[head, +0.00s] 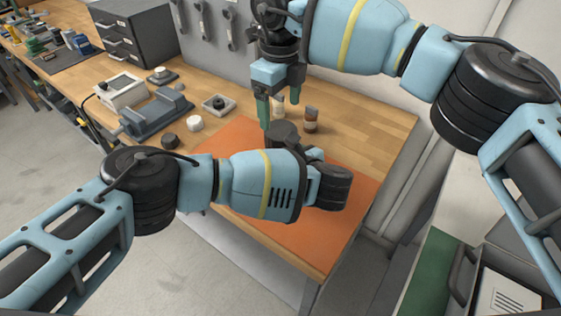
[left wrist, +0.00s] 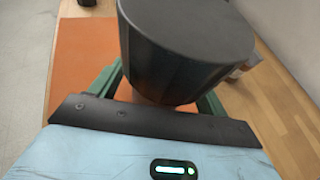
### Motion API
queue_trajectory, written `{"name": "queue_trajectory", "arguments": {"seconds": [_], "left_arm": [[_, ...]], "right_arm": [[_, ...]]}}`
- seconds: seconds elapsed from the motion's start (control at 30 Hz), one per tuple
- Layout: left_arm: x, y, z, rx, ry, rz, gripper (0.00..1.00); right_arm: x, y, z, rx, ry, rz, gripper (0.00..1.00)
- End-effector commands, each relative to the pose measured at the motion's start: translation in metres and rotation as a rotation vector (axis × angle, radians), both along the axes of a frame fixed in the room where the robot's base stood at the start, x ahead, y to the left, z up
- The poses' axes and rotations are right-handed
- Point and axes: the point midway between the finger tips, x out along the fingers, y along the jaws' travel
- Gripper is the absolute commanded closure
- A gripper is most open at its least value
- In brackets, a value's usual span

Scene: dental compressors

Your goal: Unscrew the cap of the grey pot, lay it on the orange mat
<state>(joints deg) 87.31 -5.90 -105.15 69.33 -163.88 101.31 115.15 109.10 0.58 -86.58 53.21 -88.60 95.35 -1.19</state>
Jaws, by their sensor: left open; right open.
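The dark grey pot (head: 283,134) stands at the far part of the orange mat (head: 330,240), its lower part hidden behind my left arm. In the left wrist view the pot (left wrist: 185,55) is large and close, with a smooth dark top; I cannot make out a seam between cap and body. My left gripper (left wrist: 163,92) is open, its green fingers on either side of the pot; in the head view it is hidden by its own arm. My right gripper (head: 280,106) is open and points down just above and behind the pot, holding nothing.
The mat's front right is clear.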

Motion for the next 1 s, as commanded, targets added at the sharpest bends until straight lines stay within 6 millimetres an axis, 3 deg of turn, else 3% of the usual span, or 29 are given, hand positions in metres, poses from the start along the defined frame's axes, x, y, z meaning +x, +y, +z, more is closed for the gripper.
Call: {"name": "queue_trajectory", "arguments": {"seconds": [0.17, 0.73, 1.0], "left_arm": [[-0.0001, 0.0001, -0.0001, 0.0, 0.0, 0.0, 0.25], [-0.0004, -0.0001, -0.0001, -0.001, 0.001, 0.0, 1.0], [-0.0004, -0.0001, -0.0002, -0.001, 0.001, 0.0, 1.0]], "right_arm": [[0.0, 0.0, 0.0001, 0.0, 0.0, 0.0, 0.17], [0.0, 0.0, 0.0, 0.0, 0.0, -0.004, 0.17], [-0.0004, 0.0007, -0.0001, 0.001, 0.001, -0.223, 0.17]]}}
